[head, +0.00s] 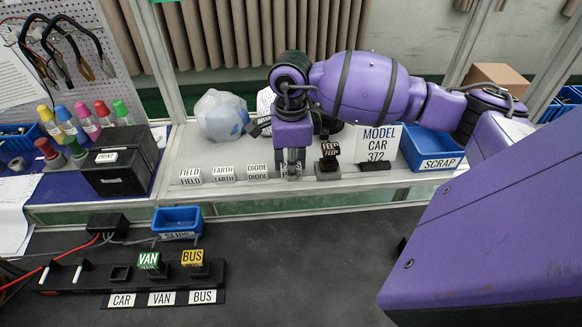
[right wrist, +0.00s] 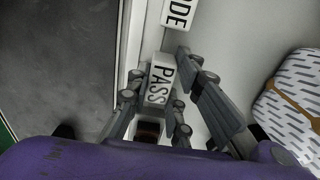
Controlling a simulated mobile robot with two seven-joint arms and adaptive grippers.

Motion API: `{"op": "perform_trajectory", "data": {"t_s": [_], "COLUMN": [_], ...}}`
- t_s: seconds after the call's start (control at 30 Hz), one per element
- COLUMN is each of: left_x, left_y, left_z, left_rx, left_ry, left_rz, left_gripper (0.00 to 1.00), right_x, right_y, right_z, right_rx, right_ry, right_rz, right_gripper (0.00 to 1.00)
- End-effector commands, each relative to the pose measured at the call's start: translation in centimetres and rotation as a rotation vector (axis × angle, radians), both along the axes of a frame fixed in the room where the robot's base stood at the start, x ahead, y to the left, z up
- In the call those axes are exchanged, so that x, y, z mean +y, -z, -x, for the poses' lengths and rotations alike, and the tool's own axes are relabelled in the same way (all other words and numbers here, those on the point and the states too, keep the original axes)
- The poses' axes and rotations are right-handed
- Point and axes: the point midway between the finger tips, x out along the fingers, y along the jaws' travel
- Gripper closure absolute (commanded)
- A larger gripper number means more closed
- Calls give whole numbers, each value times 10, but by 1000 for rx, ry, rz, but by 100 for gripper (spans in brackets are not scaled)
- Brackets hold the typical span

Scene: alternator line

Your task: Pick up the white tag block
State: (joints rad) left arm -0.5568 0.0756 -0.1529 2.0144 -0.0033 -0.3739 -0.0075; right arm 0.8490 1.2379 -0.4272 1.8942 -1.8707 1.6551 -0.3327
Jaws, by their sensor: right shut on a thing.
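My right gripper (head: 290,162) reaches down to the ledge behind the dark bench, and it also shows in the right wrist view (right wrist: 158,82). The DIODE block is partly seen in the right wrist view (right wrist: 178,14). My left gripper is not in view.
Just right of the gripper stands a dark block (head: 329,158) on a black base. A clear plastic bag (head: 221,116) lies at the left. The bench's front middle is clear.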

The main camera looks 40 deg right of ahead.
Motion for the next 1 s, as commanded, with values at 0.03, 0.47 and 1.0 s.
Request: {"op": "perform_trajectory", "data": {"t_s": [0.03,0.47,1.0], "left_x": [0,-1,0], "left_y": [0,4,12], "left_z": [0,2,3], "left_rx": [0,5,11], "left_ry": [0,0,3], "left_rz": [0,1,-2], "left_gripper": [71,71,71], "right_x": [0,23,118], "right_y": [-2,-60,-125], "right_z": [0,9,54], "right_rx": [-1,-4,-2], "right_ry": [0,-5,-3], "right_rz": [0,0,-1], "right_gripper": [100,100,100]}}
